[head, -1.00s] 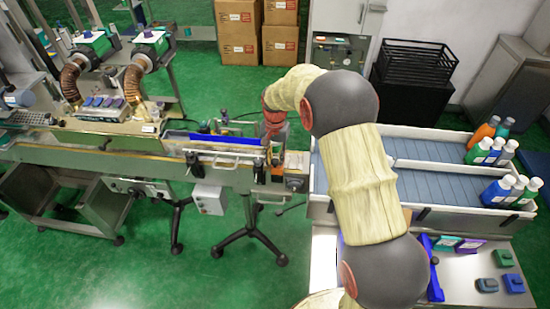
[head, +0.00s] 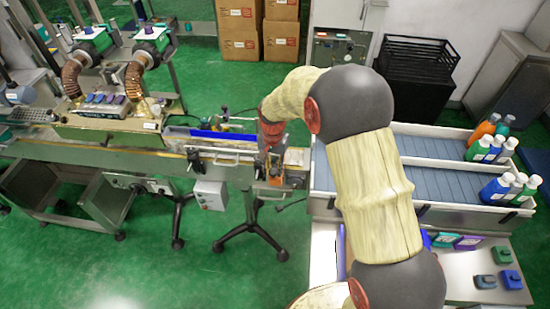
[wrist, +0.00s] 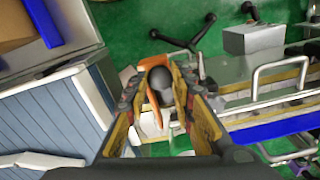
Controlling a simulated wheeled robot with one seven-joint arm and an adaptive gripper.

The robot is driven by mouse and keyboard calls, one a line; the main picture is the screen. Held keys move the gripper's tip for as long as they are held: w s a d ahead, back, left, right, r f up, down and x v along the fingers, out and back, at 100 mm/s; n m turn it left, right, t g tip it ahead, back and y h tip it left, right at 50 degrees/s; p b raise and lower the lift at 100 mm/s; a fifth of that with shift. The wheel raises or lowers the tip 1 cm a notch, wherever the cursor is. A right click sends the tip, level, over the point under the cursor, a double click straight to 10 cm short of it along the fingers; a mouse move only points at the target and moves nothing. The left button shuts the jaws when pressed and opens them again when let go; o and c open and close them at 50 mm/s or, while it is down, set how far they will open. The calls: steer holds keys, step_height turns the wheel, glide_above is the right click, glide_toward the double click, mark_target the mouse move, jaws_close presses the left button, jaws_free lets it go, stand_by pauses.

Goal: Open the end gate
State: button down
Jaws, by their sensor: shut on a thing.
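The conveyor (head: 130,155) ends beside my gripper (head: 268,162), which is low at its right end in the head view. In the wrist view, my gripper (wrist: 165,92) is shut around a round black knob (wrist: 160,78) between its yellow-padded fingers. An orange part (wrist: 144,108), which looks like the end gate, runs beside the knob between the fingers. Orange also shows just below the gripper in the head view (head: 293,180). My wrist and fingers hide most of the gate, so I cannot tell how far it stands open.
A white-walled accumulation table (head: 420,205) with blue-grey slats and several bottles stands right of the conveyor end. A metal rail (wrist: 280,72) is close to my gripper in the wrist view. Below are a stand's black legs (head: 250,236) and clear green floor.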

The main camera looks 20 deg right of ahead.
steer(key=shift+s+a, duration=0.25)
steer(key=shift+s, duration=0.35)
steer(key=c, duration=1.8)
jaws_free()
steer(key=shift+o, duration=0.2)
steer(key=shift+r, duration=0.1)
step_height(320, 180, up, 12)
